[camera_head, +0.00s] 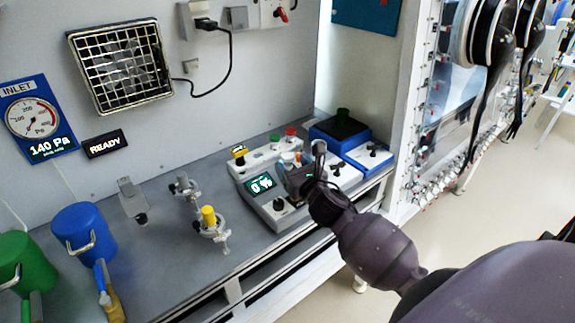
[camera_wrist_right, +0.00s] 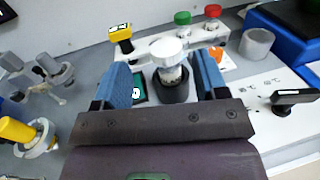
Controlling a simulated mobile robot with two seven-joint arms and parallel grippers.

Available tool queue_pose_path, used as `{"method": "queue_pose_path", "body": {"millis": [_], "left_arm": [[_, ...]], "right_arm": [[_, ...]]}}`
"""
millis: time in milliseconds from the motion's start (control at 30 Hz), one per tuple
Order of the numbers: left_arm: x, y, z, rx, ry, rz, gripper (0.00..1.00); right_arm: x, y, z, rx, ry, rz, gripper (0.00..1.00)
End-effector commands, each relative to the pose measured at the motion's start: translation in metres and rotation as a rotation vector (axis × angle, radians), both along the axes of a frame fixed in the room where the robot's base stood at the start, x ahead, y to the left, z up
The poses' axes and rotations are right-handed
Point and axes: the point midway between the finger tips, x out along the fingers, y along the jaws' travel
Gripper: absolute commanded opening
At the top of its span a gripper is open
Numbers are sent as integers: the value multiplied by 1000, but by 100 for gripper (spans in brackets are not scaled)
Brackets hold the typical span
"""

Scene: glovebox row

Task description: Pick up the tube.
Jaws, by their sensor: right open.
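A tube with a white cap (camera_wrist_right: 168,50) stands upright in a dark round holder (camera_wrist_right: 171,88) in the right wrist view. The tube's lower part is hidden in the holder. My right gripper (camera_wrist_right: 161,66) is open, with one blue-padded finger on each side of the tube and holder. Gaps show between the fingers and the tube. In the head view the right gripper (camera_head: 299,174) is over the bench device with the lit display (camera_head: 261,184), and it hides part of that device. My left gripper is not in view.
A white rack (camera_wrist_right: 151,45) behind holds yellow, green and red-capped items. A grey cup (camera_wrist_right: 257,43) and a black knob (camera_wrist_right: 294,97) are to the right. A blue box (camera_head: 338,136) stands right on the bench. A yellow-topped stand (camera_head: 209,217) is to the left.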

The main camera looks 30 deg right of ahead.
Motion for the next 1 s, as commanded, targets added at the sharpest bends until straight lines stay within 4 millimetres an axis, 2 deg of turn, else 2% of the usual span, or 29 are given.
{"method": "queue_pose_path", "body": {"millis": [233, 533, 867, 1000], "left_arm": [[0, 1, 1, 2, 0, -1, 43], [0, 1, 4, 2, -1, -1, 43], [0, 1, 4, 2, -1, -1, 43], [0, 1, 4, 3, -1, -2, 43]], "right_arm": [[15, -3, 1, 3, 1, -1, 66], [52, -12, 1, 3, 1, 0, 66], [58, -13, 1, 2, 2, 0, 66], [58, -13, 1, 2, 2, 0, 48]]}}
